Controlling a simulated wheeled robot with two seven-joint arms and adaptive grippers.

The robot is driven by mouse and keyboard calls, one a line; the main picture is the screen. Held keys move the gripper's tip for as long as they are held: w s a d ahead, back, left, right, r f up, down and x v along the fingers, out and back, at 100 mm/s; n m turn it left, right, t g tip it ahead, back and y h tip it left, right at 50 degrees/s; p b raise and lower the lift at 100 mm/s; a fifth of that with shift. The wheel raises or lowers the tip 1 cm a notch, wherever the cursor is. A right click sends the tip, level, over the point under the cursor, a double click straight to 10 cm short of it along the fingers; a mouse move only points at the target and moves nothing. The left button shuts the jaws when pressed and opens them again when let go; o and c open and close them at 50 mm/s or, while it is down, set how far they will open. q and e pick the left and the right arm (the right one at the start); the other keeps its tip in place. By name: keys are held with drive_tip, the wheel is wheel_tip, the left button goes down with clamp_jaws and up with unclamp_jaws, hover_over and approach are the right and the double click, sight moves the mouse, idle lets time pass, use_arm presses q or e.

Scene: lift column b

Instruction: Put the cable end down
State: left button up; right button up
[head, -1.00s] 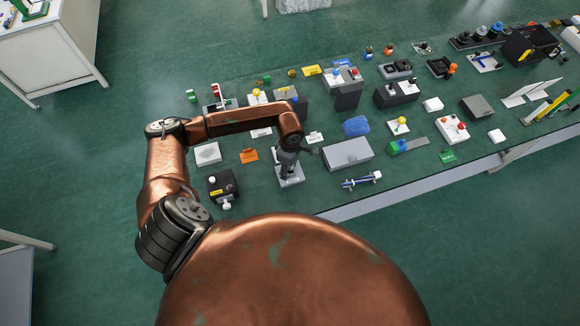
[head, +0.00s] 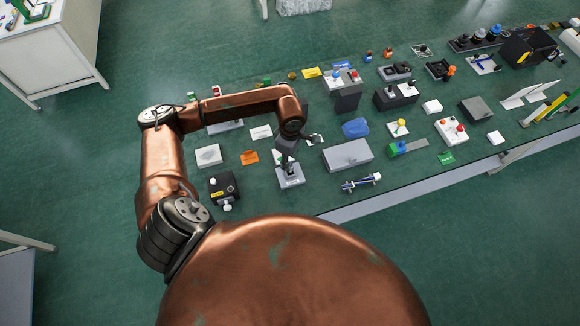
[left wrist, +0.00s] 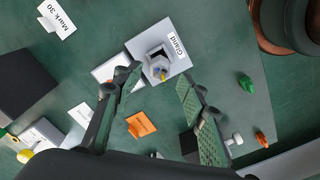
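My left gripper (head: 288,163) is over the grey plate with the gland block (head: 291,179) near the table's front edge. In the left wrist view my left gripper (left wrist: 160,98) has its two green-padded fingers wide apart, with nothing held between them. Beyond the fingertips is the grey block (left wrist: 157,65) on a light plate labelled "Gland". A small piece with a yellow tip (left wrist: 163,75) shows in its opening; I cannot tell whether it is the cable end. My right gripper is not in view.
An orange card (head: 249,157) and a black box with white knobs (head: 223,188) are to the left. A grey box (head: 347,155) and a blue-and-white part (head: 361,181) are to the right. A "Mark 30" card (left wrist: 57,17) lies beyond.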

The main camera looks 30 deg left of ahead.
use_arm(q)
wheel_tip(320, 180, up, 5)
drive_tip(key=shift+r, duration=0.1)
drive_tip(key=shift+r, duration=0.1)
idle(0.6)
